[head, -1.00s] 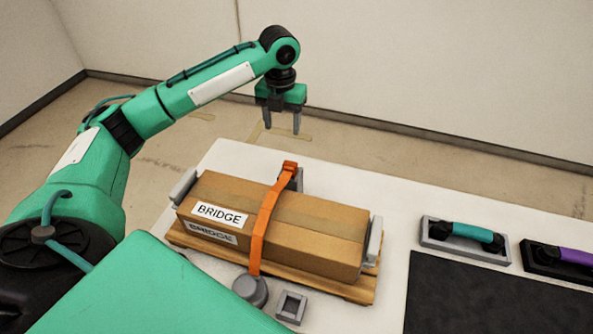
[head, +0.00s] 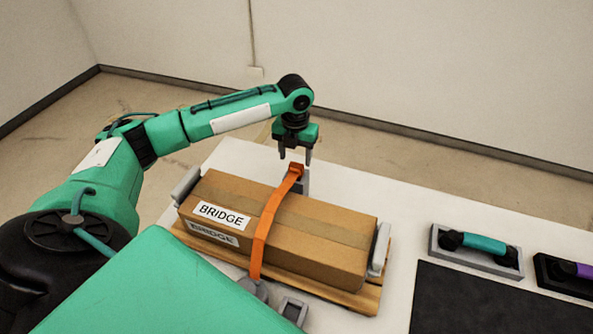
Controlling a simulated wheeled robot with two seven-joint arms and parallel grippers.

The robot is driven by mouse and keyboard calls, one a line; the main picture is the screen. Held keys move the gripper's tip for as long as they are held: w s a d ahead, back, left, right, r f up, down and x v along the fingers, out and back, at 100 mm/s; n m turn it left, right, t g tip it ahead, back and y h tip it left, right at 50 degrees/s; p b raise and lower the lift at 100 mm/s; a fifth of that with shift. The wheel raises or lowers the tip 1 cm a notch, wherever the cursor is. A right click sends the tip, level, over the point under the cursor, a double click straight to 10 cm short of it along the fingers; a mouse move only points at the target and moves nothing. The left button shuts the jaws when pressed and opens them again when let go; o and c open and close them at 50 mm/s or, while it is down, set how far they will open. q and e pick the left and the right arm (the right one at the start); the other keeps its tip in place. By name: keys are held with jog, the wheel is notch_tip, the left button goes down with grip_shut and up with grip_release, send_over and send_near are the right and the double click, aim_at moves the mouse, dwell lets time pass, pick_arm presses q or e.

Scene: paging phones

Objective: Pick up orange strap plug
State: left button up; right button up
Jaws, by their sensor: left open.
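An orange strap (head: 268,219) runs over a cardboard box labelled BRIDGE (head: 325,241). Its far end, the orange strap plug (head: 295,170), sits at the box's back edge by a grey bracket (head: 305,182). My left gripper (head: 295,160) is open and points down just above and around the plug in this view. I cannot tell whether its fingers touch the plug. My right gripper is not in view.
The box lies on a wooden pallet (head: 369,300) between grey end stops (head: 379,249) on a white table (head: 400,200). A square grey socket (head: 292,310) is in front. A teal handle (head: 476,243), a purple handle (head: 575,271) and a black mat (head: 480,305) are at right.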

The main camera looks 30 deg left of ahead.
aim_at(296, 165)
pick_arm(q)
notch_tip(296, 165, down, 4)
jog(key=shift+d+r+p, duration=0.1)
jog(key=shift+r+p, duration=0.05)
jog(key=shift+p, duration=0.7)
jog(key=shift+f, duration=0.55)
jog(key=c, duration=1)
jog(key=shift+c, duration=0.4)
jog(key=shift+r, duration=0.15)
